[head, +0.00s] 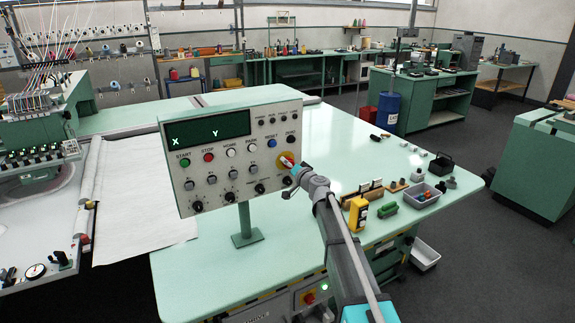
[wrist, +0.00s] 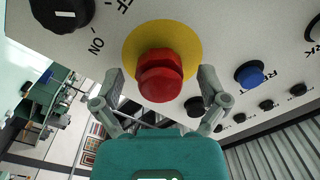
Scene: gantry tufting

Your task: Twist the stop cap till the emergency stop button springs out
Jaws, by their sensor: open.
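The emergency stop button is a red cap (wrist: 160,76) on a yellow round plate (wrist: 190,38), large in the middle of the wrist view. My gripper (wrist: 161,88) is open, with one finger on each side of the red cap. Gaps show between both fingers and the cap, so no grip on it is visible. In the head view, my gripper (head: 293,172) is close in front of the panel.
A blue button (wrist: 249,74) and a black knob (wrist: 62,12) flank the cap on the panel. The panel stands on a post over the green table (head: 200,275). A yellow device (head: 357,214) and a grey bin (head: 421,196) lie right of my arm.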

